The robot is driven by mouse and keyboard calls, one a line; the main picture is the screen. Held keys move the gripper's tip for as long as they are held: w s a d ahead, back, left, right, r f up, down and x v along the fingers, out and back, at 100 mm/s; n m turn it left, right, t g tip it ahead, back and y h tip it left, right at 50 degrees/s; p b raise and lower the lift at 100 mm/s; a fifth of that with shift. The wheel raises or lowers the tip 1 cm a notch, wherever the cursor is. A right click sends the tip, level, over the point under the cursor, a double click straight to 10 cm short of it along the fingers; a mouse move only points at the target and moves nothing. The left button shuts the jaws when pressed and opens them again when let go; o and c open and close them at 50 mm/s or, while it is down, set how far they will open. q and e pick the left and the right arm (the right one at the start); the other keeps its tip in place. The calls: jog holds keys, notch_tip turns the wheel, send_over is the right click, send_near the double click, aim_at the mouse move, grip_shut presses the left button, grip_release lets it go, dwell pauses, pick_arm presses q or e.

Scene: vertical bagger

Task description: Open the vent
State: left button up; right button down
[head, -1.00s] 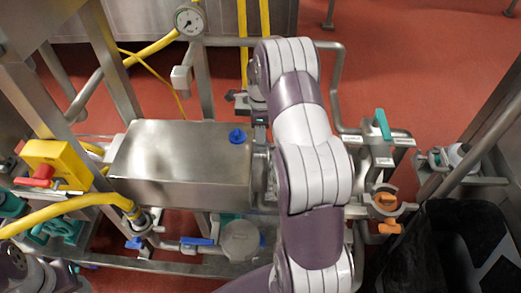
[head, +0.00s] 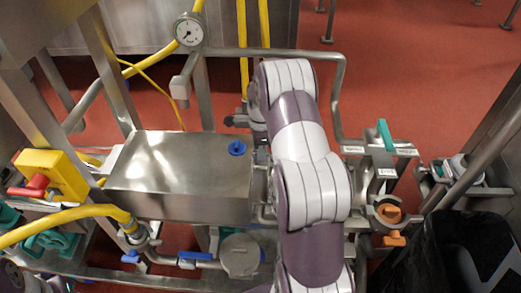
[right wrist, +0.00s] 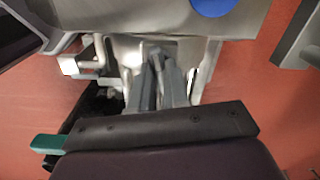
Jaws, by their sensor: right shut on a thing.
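My right gripper (right wrist: 158,72) shows in the right wrist view, its two grey fingers close together on a small grey part among metal fittings below the box edge. I take this part to be on the vent, but the fingers hide most of it. In the head view my right arm reaches over the fittings to the right of the steel box (head: 180,180) and hides the jaws. A blue round cap (head: 237,148) sits on the box top; it also shows in the right wrist view (right wrist: 212,4). My left gripper is not in view.
A pressure gauge (head: 188,30) stands behind the box. A yellow switch box (head: 52,172) with a red knob is at left. A teal-handled valve (head: 385,135) and orange clamp (head: 388,212) are right of my arm. A black bin (head: 455,225) stands at lower right.

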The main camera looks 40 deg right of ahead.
jog(key=n+p, duration=0.1)
jog(key=n, duration=0.2)
jog(key=shift+r, duration=0.1)
jog(key=n+p, duration=0.1)
jog(key=n, duration=0.2)
jog(key=shift+n+p, duration=0.3)
jog(key=shift+n, duration=0.1)
jog(key=n+p, duration=0.2)
jog(key=n, duration=0.5)
jog(key=shift+f, duration=0.2)
jog(key=c, duration=1)
grip_release()
jog(key=shift+o, duration=0.2)
jog(key=shift+r, duration=0.1)
